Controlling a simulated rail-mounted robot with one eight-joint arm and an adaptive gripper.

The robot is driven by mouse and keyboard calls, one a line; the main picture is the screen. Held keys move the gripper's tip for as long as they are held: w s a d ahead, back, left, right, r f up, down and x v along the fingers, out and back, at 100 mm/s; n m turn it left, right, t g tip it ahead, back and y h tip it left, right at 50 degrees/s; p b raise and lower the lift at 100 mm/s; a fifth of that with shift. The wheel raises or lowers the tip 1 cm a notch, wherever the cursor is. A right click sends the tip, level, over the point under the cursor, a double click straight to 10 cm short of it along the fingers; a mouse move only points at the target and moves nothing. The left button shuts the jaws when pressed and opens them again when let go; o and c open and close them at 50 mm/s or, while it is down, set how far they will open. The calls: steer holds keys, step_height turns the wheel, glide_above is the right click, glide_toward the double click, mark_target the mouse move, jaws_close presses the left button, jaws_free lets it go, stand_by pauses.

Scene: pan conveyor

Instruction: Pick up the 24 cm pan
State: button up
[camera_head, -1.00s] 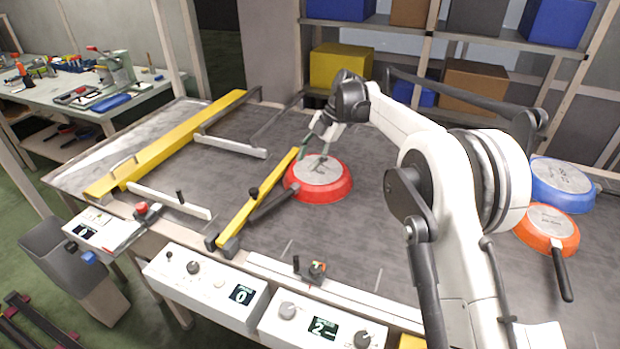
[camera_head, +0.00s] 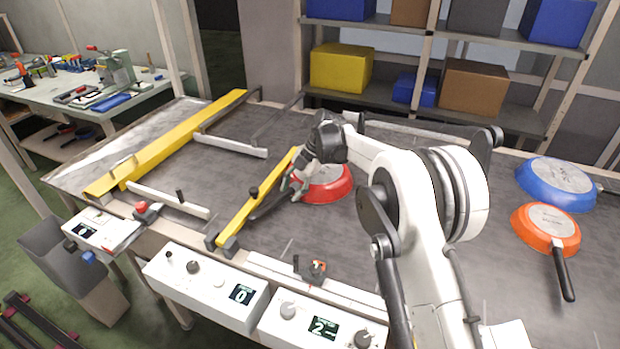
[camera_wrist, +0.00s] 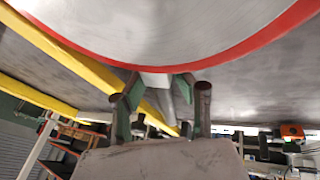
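A red pan (camera_head: 328,190) lies upside down on the grey conveyor table, partly hidden by my gripper. Its dark handle (camera_head: 262,209) points down-left toward the yellow bar. My gripper (camera_head: 292,188) is low at the handle end of the red pan. In the wrist view the red rim and grey base of the pan (camera_wrist: 180,38) fill the top. The two fingers of my gripper (camera_wrist: 160,93) are apart there, with part of the handle seen between them. A blue pan (camera_head: 556,184) and an orange pan (camera_head: 546,228) lie upside down at the right. Pan size markings are unreadable.
A yellow bar (camera_head: 258,200) stands close left of the red pan. A longer yellow rail (camera_head: 170,140) and white guides are further left. Control boxes (camera_head: 205,284) line the front edge. Shelves with boxes (camera_head: 340,66) stand behind. The table between the red and orange pans is partly behind my arm.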

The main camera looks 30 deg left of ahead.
steer(key=shift+s+a+f, duration=0.1)
steer(key=shift+f, duration=0.15)
jaws_close()
steer(key=shift+r, duration=0.1)
